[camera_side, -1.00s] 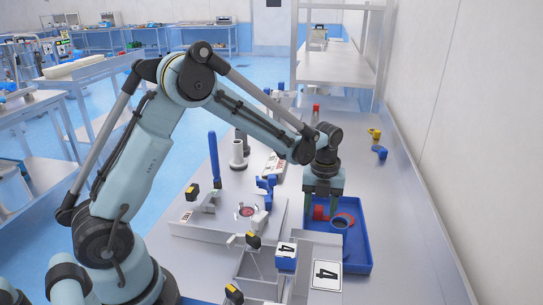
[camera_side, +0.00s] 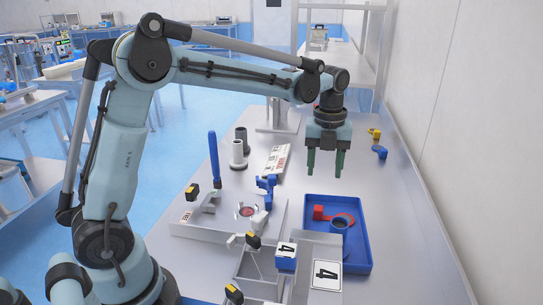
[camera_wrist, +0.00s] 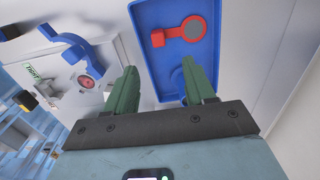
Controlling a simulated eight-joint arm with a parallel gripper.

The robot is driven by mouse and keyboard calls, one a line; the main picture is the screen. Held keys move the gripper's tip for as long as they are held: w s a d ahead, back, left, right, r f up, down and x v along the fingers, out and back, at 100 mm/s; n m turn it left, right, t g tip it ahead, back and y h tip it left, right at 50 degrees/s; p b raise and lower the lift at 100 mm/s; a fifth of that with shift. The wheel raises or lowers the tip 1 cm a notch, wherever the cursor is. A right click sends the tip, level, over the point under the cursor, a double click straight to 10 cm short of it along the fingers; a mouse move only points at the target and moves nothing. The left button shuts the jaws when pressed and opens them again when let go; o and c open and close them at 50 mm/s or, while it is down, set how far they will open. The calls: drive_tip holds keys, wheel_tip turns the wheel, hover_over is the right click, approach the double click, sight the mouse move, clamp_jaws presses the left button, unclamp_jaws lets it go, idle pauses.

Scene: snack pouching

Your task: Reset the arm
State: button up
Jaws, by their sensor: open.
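My gripper (camera_side: 325,164) hangs above the steel table with its two green fingers apart and nothing between them. It is just beyond the far edge of the blue tray (camera_side: 364,232), well above it. In the wrist view my open fingers (camera_wrist: 161,90) point toward the tray (camera_wrist: 159,72). A red piece with a square block and a ring (camera_side: 320,213) lies in the tray; it also shows in the wrist view (camera_wrist: 170,35). A dark round cup-like part (camera_side: 338,226) sits at the ring.
A fixture plate (camera_side: 205,230) with a round red spot and blue clamp (camera_side: 266,185) lies left of the tray. Yellow (camera_side: 374,133) and blue (camera_side: 380,152) pieces lie at right. A shelf post rises behind.

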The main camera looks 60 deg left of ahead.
drive_tip(key=s+n+t, duration=0.3)
drive_tip(key=s+n, duration=0.5)
drive_tip(key=n, duration=0.5)
drive_tip(key=s+d+n+t, duration=0.1)
drive_tip(key=s+n+t, duration=0.3)
drive_tip(key=s+n, duration=0.4)
drive_tip(key=n, duration=0.5)
drive_tip(key=shift+d+r+n, duration=0.2)
drive_tip(key=shift+r+n, duration=0.1)
drive_tip(key=shift+n, duration=0.1)
